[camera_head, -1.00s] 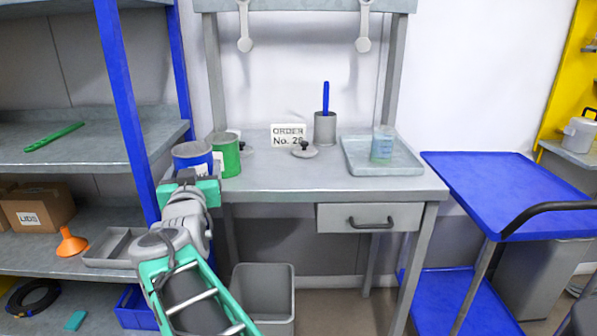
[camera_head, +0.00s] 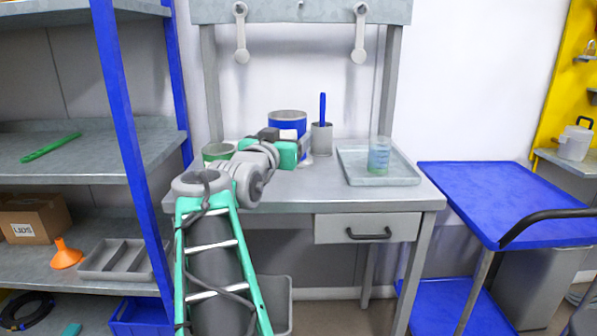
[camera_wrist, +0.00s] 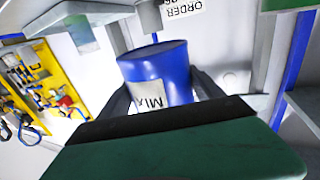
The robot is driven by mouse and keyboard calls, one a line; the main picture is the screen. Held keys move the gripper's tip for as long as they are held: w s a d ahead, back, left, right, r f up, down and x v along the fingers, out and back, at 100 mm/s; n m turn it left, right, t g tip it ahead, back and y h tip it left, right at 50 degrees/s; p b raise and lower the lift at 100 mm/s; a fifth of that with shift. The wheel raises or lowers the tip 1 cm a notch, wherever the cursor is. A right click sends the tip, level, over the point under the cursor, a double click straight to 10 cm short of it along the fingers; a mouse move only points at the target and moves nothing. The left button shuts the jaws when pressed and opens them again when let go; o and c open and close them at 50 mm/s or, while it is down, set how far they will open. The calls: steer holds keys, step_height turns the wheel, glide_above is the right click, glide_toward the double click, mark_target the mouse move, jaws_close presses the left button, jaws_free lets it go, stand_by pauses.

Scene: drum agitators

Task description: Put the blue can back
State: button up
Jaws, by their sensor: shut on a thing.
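The blue can (camera_head: 287,121) is a cylinder with a blue side, a grey rim and a white label. My gripper (camera_head: 300,146) is shut on it, over the middle of the workbench (camera_head: 320,189). In the wrist view the blue can (camera_wrist: 155,68) stands between the two dark fingers, its label partly showing "MIX". My gripper hides the can's lower part in the head view, so I cannot tell whether it touches the bench top. A green can (camera_head: 217,152) stands at the bench's left end, partly behind my arm.
A grey cup with a blue handle (camera_head: 322,137) stands just right of the blue can. A grey tray (camera_head: 378,179) with a clear beaker (camera_head: 379,155) is further right. A blue cart (camera_head: 505,200) stands right of the bench, and a shelf rack (camera_head: 95,150) stands left.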

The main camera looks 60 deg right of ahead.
steer(key=d+f, duration=0.2)
steer(key=d+f+b, duration=0.1)
steer(key=d+f, duration=0.3)
steer(key=d, duration=0.1)
steer(key=shift+w+d+f, duration=0.1)
steer(key=shift+w+f, duration=0.1)
steer(key=shift+w, duration=0.2)
steer(key=shift+d+f+b, duration=0.2)
steer(key=shift+f+b, duration=0.25)
steer(key=shift+f, duration=0.6)
steer(key=shift+d+f+b, duration=0.15)
steer(key=shift+f+b, duration=0.3)
steer(key=shift+f, duration=0.55)
steer(key=o, duration=1.5)
steer(key=shift+f, duration=0.1)
steer(key=shift+c, duration=0.2)
steer(key=o, duration=0.5)
steer(key=shift+c, duration=0.2)
steer(key=shift+r+p, duration=0.35)
steer(key=s+a, duration=0.1)
steer(key=a, duration=1.1)
steer(key=shift+s+f, duration=0.2)
steer(key=shift+s, duration=0.2)
